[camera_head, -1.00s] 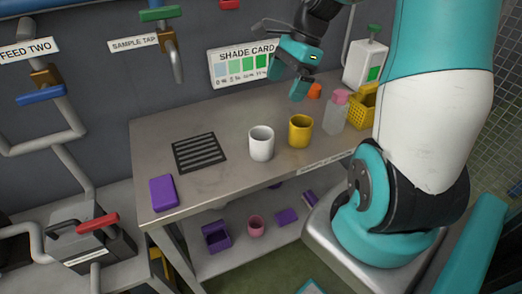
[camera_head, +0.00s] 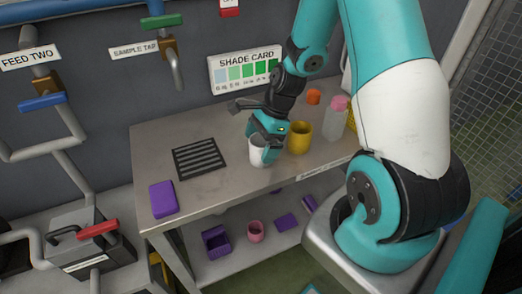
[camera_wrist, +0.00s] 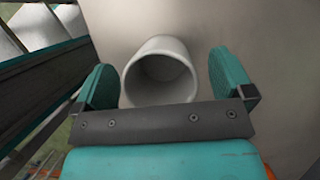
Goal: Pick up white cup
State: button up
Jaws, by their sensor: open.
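The white cup (camera_head: 256,151) stands upright on the grey metal table (camera_head: 225,185), partly hidden behind my gripper (camera_head: 262,142) in the head view. In the wrist view the white cup (camera_wrist: 160,72) lies between the two teal fingers of my gripper (camera_wrist: 168,80), its open rim facing the camera. The fingers are spread apart, one on each side of the cup. There is a visible gap on the right side and a smaller one on the left. The cup looks empty inside.
A yellow cup (camera_head: 299,138) stands close to the right of the white cup. A clear bottle with a pink cap (camera_head: 332,118) and an orange object (camera_head: 313,97) are beyond it. A black drain grille (camera_head: 199,156) and a purple block (camera_head: 163,199) are to the left.

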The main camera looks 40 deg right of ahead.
jog(key=shift+a+f, duration=0.2)
jog(key=shift+f, duration=0.4)
jog(key=c, duration=1)
jog(key=shift+w+r, duration=0.1)
jog(key=shift+r, duration=0.05)
